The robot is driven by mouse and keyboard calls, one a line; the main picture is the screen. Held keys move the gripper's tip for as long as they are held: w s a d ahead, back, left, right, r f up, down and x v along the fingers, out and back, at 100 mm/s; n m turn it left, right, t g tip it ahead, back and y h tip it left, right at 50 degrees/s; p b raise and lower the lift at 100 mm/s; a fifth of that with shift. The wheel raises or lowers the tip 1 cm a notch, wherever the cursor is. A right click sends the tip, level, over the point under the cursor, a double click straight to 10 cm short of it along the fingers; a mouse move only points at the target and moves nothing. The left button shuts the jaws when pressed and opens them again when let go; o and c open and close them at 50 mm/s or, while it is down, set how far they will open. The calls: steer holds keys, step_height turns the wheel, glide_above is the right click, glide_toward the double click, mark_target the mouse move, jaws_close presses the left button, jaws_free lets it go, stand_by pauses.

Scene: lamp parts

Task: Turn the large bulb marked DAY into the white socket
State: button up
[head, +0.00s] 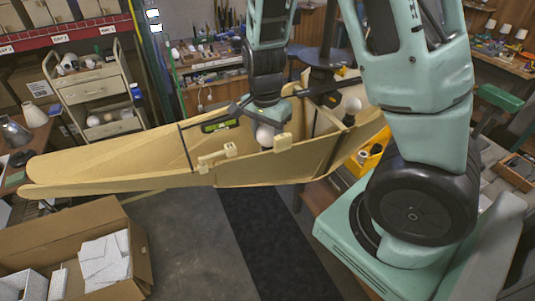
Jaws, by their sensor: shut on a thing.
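My gripper (265,115) is at the end of my teal arm, above the inside of a long cream boat-shaped shell. It points down and is shut on a white rounded bulb (265,135), which shows just below the jaws, near the shell's front wall. The marking DAY cannot be read at this size. I cannot make out the white socket; it may be hidden behind the bulb or the shell's wall. Another pale round thing (352,104) sits on a dark holder at the shell's right part; I cannot tell what it is.
The cream shell (110,174) spans the middle, with cream blocks (217,156) on its near rim and a green level (220,125) inside. An open cardboard box (130,245) stands front left. A drawer cart (95,90) and workbenches stand behind. Floor below the shell is clear.

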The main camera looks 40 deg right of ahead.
steer(key=shift+m, duration=0.7)
steer(key=m, duration=0.2)
steer(key=shift+m, duration=0.3)
steer(key=o, duration=0.9)
steer(key=shift+w, duration=0.1)
steer(key=r, duration=0.5)
steer(key=r+b, duration=0.1)
steer(key=r, duration=0.5)
steer(key=r+b, duration=0.1)
steer(key=r, duration=0.5)
steer(key=shift+w+a+r, duration=0.1)
steer(key=shift+a+r, duration=0.05)
steer(key=shift+a, duration=0.15)
